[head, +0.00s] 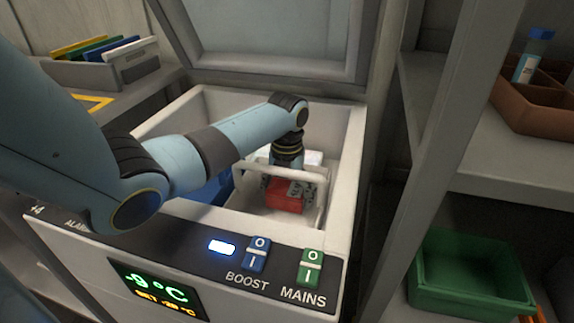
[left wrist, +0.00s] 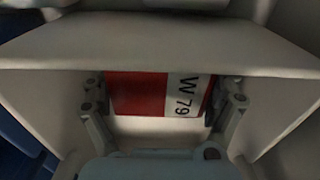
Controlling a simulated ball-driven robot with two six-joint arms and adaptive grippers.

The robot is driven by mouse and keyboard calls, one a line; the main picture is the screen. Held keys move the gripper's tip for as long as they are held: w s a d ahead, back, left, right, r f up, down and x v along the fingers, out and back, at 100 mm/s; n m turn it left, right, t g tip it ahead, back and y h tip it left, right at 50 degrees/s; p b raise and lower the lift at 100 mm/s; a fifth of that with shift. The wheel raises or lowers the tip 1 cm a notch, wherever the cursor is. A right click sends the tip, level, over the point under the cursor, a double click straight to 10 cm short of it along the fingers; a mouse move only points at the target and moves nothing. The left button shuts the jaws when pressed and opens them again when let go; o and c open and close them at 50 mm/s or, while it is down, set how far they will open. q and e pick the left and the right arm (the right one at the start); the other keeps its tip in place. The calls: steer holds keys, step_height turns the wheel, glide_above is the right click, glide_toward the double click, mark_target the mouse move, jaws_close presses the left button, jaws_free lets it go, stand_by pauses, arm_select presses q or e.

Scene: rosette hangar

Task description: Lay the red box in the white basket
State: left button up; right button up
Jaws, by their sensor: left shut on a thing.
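The red box (head: 284,196) is low inside the white basket (head: 247,172), which stands in the open chest freezer. In the left wrist view the red box (left wrist: 138,93) shows a white label reading "W 79". My left gripper (head: 289,184) reaches down into the basket, and its fingers are shut on the box from both sides. The left wrist view shows the two fingers (left wrist: 160,105) at the box's ends and a pale basket wall (left wrist: 200,45) beyond. Whether the box touches the basket floor I cannot tell. My right gripper is not in view.
The freezer (head: 352,150) has its lid (head: 270,72) raised. A blue container (head: 212,187) sits left of the basket inside. The front panel has a blue switch (head: 257,254) and a green switch (head: 311,267). Shelves at right hold a green bin (head: 470,275) and a brown tray (head: 545,115).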

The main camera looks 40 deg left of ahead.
arm_select(q)
steer(key=o, duration=1)
steer(key=shift+o, duration=0.2)
step_height(320, 180, up, 12)
